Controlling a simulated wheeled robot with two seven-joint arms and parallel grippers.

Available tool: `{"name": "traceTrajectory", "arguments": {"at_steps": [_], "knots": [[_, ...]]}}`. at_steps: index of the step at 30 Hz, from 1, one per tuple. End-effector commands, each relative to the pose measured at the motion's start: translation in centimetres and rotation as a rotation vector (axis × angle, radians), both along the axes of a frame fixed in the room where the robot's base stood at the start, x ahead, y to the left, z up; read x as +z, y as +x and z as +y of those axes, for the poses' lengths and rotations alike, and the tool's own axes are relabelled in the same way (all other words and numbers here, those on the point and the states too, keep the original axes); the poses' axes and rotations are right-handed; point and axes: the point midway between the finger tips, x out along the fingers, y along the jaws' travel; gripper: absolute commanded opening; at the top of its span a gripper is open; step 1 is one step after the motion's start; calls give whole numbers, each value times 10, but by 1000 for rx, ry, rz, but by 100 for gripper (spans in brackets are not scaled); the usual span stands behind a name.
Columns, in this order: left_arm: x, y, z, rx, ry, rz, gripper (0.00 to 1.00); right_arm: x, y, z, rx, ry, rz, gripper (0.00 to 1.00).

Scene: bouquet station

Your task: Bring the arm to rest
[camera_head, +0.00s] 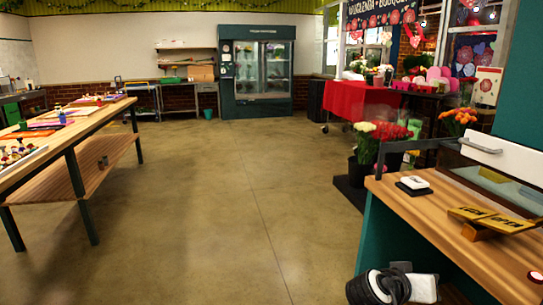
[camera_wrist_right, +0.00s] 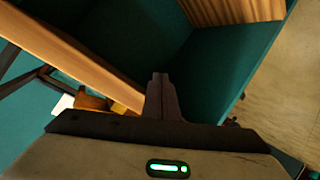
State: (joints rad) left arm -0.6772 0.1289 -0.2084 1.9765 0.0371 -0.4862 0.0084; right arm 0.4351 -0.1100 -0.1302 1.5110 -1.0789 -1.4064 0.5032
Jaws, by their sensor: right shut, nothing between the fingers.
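My right gripper (camera_wrist_right: 160,78) shows in the right wrist view with its two fingers together and nothing between them. A teal counter side fills much of the view beyond the fingertips, and I cannot tell the gap between them. In the head view a black and white part of my right arm shows at the bottom edge, in front of the counter (camera_head: 450,225); the fingers cannot be made out there. My left arm and gripper are not in view.
The wood-topped counter stands close on the right, bearing a yellow sign (camera_head: 492,219) and a small white device (camera_head: 414,183). A long work table (camera_head: 75,137) stands left. Flower buckets (camera_head: 371,165) are beyond the counter. The floor (camera_head: 215,200) between is clear.

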Motion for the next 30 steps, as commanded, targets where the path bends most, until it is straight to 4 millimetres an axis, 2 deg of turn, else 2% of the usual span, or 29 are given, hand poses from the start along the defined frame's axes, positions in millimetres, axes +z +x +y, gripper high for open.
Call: {"name": "traceTrajectory", "arguments": {"at_steps": [1,4,6,8,9,11,12,16,18,21,25,30], "knots": [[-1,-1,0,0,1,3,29,-32,-8,5,65,19,45,0],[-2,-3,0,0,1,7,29,-95,-28,24,231,80,122,0],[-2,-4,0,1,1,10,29,-140,-51,44,357,138,168,0],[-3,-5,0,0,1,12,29,-173,-74,62,461,192,195,0],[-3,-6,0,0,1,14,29,-192,-92,75,526,232,209,0],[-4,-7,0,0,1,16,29,-216,-122,96,617,294,221,0],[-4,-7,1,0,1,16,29,-229,-143,110,673,338,226,0],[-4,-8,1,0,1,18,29,-252,-208,149,813,475,206,0],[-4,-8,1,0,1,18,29,-254,-237,165,859,537,187,0],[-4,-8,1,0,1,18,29,-252,-267,181,898,605,156,0],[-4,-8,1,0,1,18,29,-249,-285,190,916,648,133,0],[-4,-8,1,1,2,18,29,-248,-286,191,918,654,129,0]]}}
